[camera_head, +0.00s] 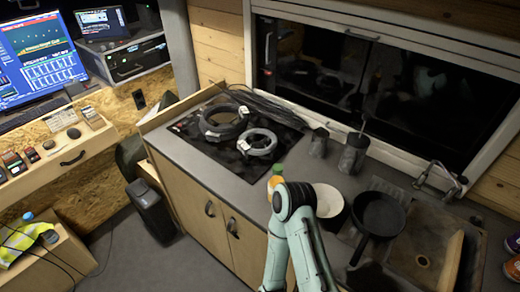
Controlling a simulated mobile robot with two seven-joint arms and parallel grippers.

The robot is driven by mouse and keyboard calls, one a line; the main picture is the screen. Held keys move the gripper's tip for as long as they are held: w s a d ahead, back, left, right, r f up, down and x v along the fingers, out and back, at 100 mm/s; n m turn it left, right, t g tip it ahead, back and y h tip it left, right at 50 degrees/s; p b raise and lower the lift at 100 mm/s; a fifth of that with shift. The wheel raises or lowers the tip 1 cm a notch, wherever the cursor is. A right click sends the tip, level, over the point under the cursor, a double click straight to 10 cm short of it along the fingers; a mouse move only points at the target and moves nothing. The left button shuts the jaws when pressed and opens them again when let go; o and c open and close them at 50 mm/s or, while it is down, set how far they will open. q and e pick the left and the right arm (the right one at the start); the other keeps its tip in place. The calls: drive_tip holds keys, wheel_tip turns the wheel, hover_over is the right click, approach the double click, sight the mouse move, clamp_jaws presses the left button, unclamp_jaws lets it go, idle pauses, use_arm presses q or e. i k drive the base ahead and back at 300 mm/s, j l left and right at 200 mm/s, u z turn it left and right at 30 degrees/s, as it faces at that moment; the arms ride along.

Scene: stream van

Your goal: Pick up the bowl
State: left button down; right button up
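A white round vessel (329,200), which looks like the bowl, stands on the grey counter left of the black pan. Its lower left side is partly hidden behind one of my arms. That pale green arm rises from the bottom edge and bends at a dark joint just left of the bowl. Its far links drop out at the bottom of the picture, so its gripper is not seen. I cannot tell which arm it is. My other arm and its gripper are also out of view.
A black frying pan (379,213) stands right of the bowl, near the sink (425,262) and tap (437,177). An orange bottle (276,178) stands behind my arm. Dark cups (354,153) are at the back. Coiled cables (258,142) lie on the hob at left.

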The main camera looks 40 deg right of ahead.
sight(330, 202)
drive_tip(key=i+z, duration=0.1)
drive_tip(key=z, duration=0.8)
drive_tip(key=l+z, duration=0.2)
drive_tip(key=z, duration=0.85)
drive_tip(key=k+j+u, duration=0.1)
drive_tip(key=k+u, duration=0.15)
drive_tip(key=k, duration=0.1)
